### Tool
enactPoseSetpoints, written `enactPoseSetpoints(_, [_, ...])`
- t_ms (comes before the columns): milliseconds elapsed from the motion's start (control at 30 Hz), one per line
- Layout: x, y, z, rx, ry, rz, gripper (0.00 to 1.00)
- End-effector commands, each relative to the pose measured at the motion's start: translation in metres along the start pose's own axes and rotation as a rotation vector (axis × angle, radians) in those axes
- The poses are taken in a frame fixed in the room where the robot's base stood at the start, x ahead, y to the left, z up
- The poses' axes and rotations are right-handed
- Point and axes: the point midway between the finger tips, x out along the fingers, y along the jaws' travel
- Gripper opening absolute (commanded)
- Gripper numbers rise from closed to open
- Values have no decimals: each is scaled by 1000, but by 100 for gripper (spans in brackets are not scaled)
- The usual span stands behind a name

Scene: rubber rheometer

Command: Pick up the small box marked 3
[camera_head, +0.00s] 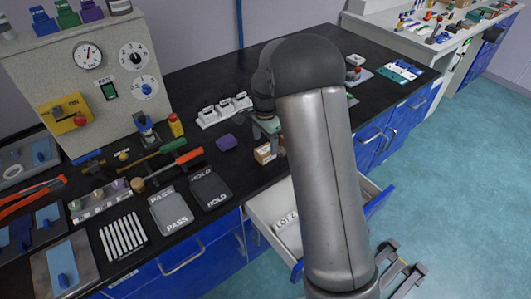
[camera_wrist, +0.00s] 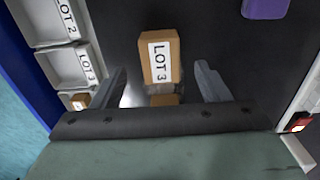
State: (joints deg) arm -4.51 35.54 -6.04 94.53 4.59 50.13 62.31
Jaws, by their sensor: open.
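The small brown box marked LOT 3 (camera_wrist: 160,57) has a white label and stands on the black bench top. It also shows in the head view (camera_head: 264,153), just left of my arm. My gripper (camera_wrist: 161,72) is open and empty, with one finger on each side of the box in the wrist view and gaps on both sides. In the head view my gripper (camera_head: 267,127) is partly hidden by my arm, close to the box. A second brown piece (camera_wrist: 164,100) shows between the fingers; I cannot tell what it is.
An open drawer (camera_head: 262,206) has compartments marked LOT 2 (camera_wrist: 58,20) and LOT 3 (camera_wrist: 68,68). Another small labelled box (camera_wrist: 80,101) lies there. A purple block (camera_head: 227,142) and a white rack (camera_head: 224,110) are near the box. HOLD (camera_head: 211,190) and PASS (camera_head: 176,212) trays lie left.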

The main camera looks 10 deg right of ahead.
Motion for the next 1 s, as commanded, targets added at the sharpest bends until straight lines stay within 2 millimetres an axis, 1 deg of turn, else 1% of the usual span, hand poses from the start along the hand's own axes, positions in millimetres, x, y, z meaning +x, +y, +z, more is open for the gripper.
enactPoseSetpoints(133, [15, 1, -1, 0, -2, 4, 69])
enactPoseSetpoints(300, [41, 0, -2, 1, -1, 3, 69])
enactPoseSetpoints(367, [47, 0, -2, 1, -1, 3, 69])
enactPoseSetpoints(467, [52, 0, -2, 0, 0, 1, 69])
enactPoseSetpoints(633, [52, 0, -2, 0, 0, 0, 69])
enactPoseSetpoints(667, [52, 0, -2, 0, 0, 0, 66])
enactPoseSetpoints(700, [52, 0, -2, 0, 0, 0, 55])
enactPoseSetpoints(767, [52, 0, -2, 0, 0, 0, 38])
enactPoseSetpoints(800, [52, 0, -2, 0, 0, 0, 27])
enactPoseSetpoints(833, [52, 0, -2, 0, 0, 0, 19])
enactPoseSetpoints(867, [52, 0, -2, 0, 0, 0, 18])
enactPoseSetpoints(1000, [51, -1, -2, 0, 1, 0, 18])
